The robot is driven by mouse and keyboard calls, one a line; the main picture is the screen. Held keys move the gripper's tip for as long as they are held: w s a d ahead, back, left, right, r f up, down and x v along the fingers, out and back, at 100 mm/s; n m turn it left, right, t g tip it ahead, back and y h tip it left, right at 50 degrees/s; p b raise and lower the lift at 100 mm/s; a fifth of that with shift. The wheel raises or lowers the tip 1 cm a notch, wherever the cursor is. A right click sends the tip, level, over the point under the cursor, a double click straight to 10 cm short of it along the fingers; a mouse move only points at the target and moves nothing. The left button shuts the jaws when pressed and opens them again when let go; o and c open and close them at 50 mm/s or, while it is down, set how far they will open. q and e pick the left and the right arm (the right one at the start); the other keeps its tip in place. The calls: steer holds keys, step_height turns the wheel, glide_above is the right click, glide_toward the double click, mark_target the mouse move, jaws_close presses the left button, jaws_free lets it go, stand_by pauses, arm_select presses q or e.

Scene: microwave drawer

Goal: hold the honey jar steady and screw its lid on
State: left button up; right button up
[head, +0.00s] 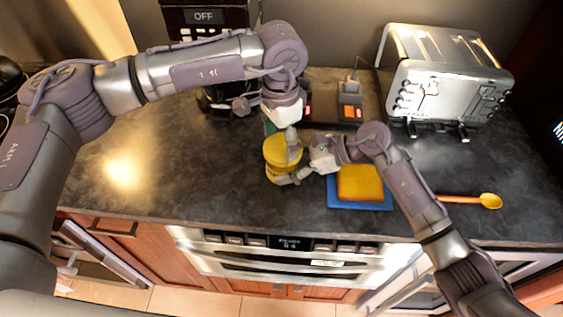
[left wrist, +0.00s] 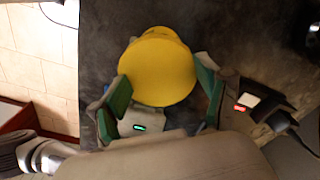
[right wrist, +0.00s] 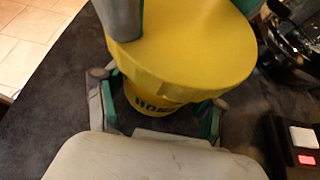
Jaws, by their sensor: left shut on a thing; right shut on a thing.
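The honey jar (right wrist: 155,105) is a yellow jar with dark lettering. It stands upright on the dark counter, seen in the right wrist view beneath its wide yellow lid (right wrist: 185,50). The lid also shows from above in the left wrist view (left wrist: 157,68) and in the head view (head: 279,150). My left gripper (head: 282,141) comes down from above and is shut on the lid's rim. My right gripper (head: 291,170) reaches in low from the right and is shut around the jar's body. The lid hides the jar's mouth, so I cannot tell how the threads sit.
A yellow block (head: 360,182) on a blue board (head: 345,205) lies close right of the jar. A yellow spoon (head: 490,200) and a silver toaster (head: 440,85) are farther right. A switch box (head: 351,112) stands behind. The counter left of the jar is clear.

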arm_select(q)
steer(key=o, duration=1.3)
steer(key=shift+s+d+f, duration=0.3)
steer(key=shift+s+f, duration=0.05)
steer(key=shift+s, duration=0.1)
steer(key=shift+w+a+r, duration=0.1)
steer(key=shift+w+a, duration=0.05)
steer(key=shift+w, duration=0.05)
steer(key=n, duration=0.6)
steer(key=shift+w+a+n, duration=0.1)
steer(key=shift+n, duration=0.2)
steer(key=n, duration=0.3)
steer(key=shift+w+r+n, duration=0.1)
steer(key=shift+n, duration=0.2)
steer(key=n, duration=0.3)
steer(key=shift+n, duration=0.3)
steer(key=shift+r, duration=0.15)
steer(key=shift+r, duration=2.35)
